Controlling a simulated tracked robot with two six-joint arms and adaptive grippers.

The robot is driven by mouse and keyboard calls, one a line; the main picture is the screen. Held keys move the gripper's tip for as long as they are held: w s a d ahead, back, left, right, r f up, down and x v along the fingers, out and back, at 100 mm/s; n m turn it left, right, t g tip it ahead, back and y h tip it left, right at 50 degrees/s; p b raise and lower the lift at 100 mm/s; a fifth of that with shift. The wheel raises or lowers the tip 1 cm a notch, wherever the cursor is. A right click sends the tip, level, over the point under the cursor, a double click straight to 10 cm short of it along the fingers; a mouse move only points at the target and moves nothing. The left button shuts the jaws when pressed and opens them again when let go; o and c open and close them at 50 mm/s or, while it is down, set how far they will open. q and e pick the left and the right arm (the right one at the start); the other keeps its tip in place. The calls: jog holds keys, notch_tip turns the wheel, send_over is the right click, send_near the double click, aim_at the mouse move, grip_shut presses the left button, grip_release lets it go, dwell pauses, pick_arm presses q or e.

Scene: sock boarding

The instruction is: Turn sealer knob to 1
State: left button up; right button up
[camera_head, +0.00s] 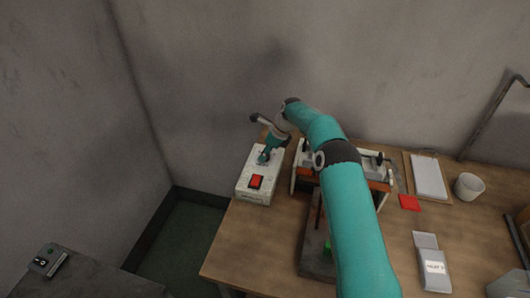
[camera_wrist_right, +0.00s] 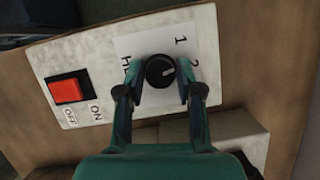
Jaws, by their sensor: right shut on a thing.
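The white sealer box (camera_head: 247,187) sits at the left end of the table. It also fills much of the right wrist view (camera_wrist_right: 95,50). Its round black knob (camera_wrist_right: 160,71) is on a white label with printed digits 1 and 2. The knob's pale mark points to the right in that view, roughly toward the 2. My right gripper (camera_head: 263,158) reaches down to the box. In its wrist view, its two fingers (camera_wrist_right: 160,88) are on either side of the knob, shut on it. My left gripper is not in view.
A red rocker switch (camera_head: 256,181) marked ON and OFF is on the same box. A framed machine (camera_head: 300,178) stands to its right, partly behind my right arm. A white cup (camera_head: 468,186) and red square (camera_head: 409,202) are farther right. The table's front left is clear.

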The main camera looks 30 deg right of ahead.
jog(key=shift+d+n+y+p, duration=0.1)
jog(key=shift+n+y+p, duration=0.25)
jog(key=shift+n, duration=0.65)
jog(key=o, duration=1.2)
jog(key=shift+c, duration=0.2)
jog(key=shift+r, duration=0.1)
jog(key=v, duration=1.1)
jog(key=shift+r, duration=0.4)
jog(key=shift+w, duration=0.1)
